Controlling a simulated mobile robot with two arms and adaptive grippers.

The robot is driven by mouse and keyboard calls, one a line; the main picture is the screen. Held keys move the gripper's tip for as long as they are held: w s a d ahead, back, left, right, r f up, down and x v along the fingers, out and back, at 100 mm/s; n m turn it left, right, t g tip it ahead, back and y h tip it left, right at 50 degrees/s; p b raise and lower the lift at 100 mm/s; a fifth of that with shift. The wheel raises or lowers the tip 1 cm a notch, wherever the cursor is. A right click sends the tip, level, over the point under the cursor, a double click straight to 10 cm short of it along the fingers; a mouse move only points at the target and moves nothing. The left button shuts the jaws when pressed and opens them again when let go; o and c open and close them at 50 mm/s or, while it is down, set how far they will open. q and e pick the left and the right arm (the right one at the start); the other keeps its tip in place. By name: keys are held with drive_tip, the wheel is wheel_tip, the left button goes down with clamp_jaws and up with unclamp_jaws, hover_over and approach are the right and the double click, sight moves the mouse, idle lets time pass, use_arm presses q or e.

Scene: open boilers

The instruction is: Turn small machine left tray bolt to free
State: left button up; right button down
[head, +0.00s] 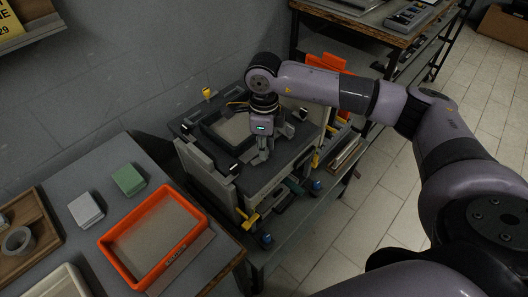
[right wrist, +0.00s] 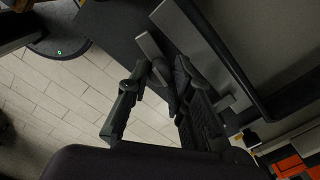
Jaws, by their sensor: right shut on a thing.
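The small machine (head: 205,172) is a grey box with a dark top and a framed opening, standing on a bench. Yellow-handled bolts show on it: one low on the front left (head: 249,217), one toward the front right (head: 315,159) and a yellow knob (head: 208,93) at the back left. I cannot tell for sure which is the left tray bolt. My right gripper (head: 263,156) points down over the front part of the machine's top, apart from the yellow bolts. In the right wrist view its fingers (right wrist: 162,75) are closed on a grey handle (right wrist: 152,46). My left gripper is not in view.
An orange tray (head: 112,245) sits on the grey table at the left, with a green block (head: 128,180) and a white block (head: 85,210) beside it. Another bench with tools stands at the back right. Tiled floor is open at the right.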

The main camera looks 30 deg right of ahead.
drive_tip(key=shift+n+b, duration=0.85)
drive_tip(key=shift+n, duration=0.25)
drive_tip(key=shift+r, duration=0.1)
drive_tip(key=shift+w, duration=0.1)
drive_tip(key=c, duration=1.4)
unclamp_jaws()
drive_tip(key=shift+r, duration=0.15)
wheel_tip(320, 180, up, 12)
drive_tip(key=shift+f, duration=0.2)
